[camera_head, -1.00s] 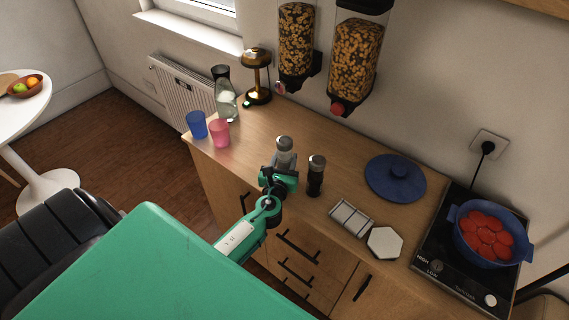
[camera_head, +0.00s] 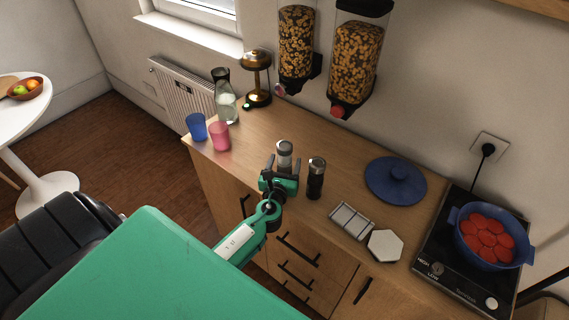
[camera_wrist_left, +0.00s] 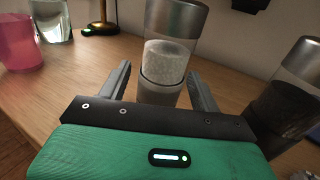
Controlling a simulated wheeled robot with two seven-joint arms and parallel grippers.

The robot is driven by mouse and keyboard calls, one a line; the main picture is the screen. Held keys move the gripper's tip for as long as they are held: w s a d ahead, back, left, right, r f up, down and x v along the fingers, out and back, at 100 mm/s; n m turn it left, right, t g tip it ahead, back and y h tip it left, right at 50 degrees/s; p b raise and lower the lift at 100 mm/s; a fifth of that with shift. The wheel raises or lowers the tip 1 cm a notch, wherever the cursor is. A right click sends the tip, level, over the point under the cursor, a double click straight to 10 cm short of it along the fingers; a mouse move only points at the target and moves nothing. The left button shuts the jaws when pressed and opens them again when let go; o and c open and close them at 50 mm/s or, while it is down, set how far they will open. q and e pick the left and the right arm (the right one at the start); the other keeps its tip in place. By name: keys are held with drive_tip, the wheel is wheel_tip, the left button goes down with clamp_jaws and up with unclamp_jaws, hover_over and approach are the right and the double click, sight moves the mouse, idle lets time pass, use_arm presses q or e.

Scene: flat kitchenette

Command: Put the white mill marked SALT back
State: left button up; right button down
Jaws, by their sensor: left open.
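The white salt mill (camera_head: 285,149) stands upright on the wooden counter, with a grey top and clear body. In the left wrist view the mill (camera_wrist_left: 166,70) shows white grains inside; I cannot read a mark on it. My left gripper (camera_head: 283,165) is open, its fingers on either side of the mill's lower part. In the wrist view a gap shows between the fingers (camera_wrist_left: 158,88) and the mill. A dark pepper mill (camera_head: 316,178) stands just to the right. My right gripper is not in view.
A pink cup (camera_head: 219,136), a blue cup (camera_head: 196,126) and a glass carafe (camera_head: 226,104) stand to the left. Counter behind the mills is clear.

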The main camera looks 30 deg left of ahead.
use_arm(q)
drive_tip(key=b+v, duration=0.2)
drive_tip(key=v, duration=0.8)
drive_tip(key=shift+s+d+f, duration=0.1)
drive_tip(key=shift+s+f, duration=0.05)
drive_tip(key=shift+s, duration=0.1)
drive_tip(key=shift+b+v, duration=0.3)
drive_tip(key=shift+v, duration=0.5)
